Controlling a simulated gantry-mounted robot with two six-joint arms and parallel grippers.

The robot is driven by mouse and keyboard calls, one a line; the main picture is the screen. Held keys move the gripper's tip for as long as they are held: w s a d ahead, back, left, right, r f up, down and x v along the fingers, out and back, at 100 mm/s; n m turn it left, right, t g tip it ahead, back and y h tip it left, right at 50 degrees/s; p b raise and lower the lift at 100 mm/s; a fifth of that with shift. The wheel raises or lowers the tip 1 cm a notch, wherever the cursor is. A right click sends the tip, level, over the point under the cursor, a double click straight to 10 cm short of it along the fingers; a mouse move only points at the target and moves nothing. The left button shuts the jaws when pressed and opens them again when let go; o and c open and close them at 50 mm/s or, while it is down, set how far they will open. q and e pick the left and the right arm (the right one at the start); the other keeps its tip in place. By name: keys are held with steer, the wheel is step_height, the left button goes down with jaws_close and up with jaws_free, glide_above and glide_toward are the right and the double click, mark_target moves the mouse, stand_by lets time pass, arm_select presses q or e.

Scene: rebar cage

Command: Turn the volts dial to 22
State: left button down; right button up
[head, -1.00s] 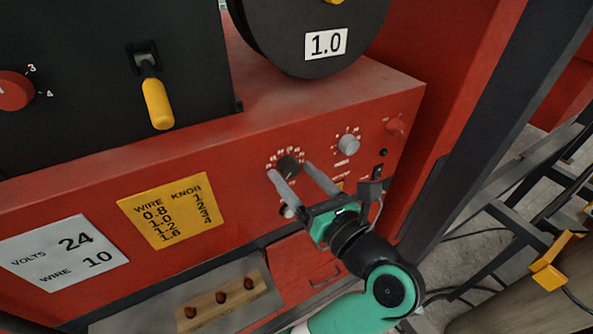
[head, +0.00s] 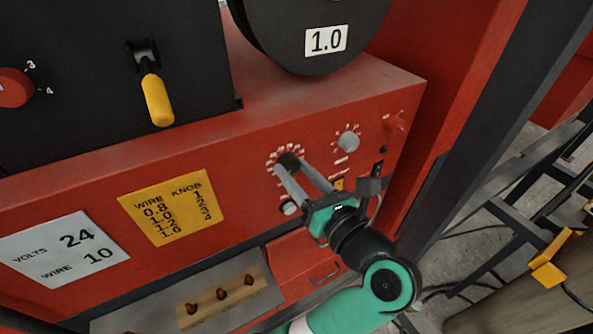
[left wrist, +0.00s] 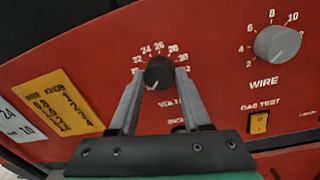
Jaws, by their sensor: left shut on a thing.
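The volts dial (head: 288,162) is a small black knob on the red front panel, ringed by white numbers. In the left wrist view the dial (left wrist: 159,77) has numbers from about 22 at the left over the top to the 30s at the right. The label below the dial is partly hidden by the fingers. My right gripper is not in view.
A grey wire dial (left wrist: 277,43) sits right of the volts dial, above a yellow gas test switch (left wrist: 259,122). A white card (head: 63,250) reads volts 24, wire 10. A yellow wire-knob chart (head: 168,209) is left of the dial. A black spool (head: 310,25) stands above.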

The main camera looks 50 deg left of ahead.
arm_select(q)
steer(key=shift+m, duration=0.4)
steer(key=m+p, duration=0.2)
steer(key=m, duration=0.1)
steer(key=shift+r+m, duration=0.15)
steer(key=shift+m, duration=0.25)
steer(key=m+p, duration=0.4)
steer(key=shift+m, duration=0.3)
steer(key=m+p, duration=0.5)
steer(key=shift+s+r+m+t+y, duration=0.1)
steer(key=shift+m+t+y, duration=0.2)
steer(key=shift+t, duration=0.1)
steer(key=shift+f+m+p, duration=0.2)
steer(key=shift+m+p, duration=1.15)
steer(key=shift+m, duration=0.45)
steer(key=shift+c, duration=1.8)
jaws_free()
steer(key=shift+f, duration=0.1)
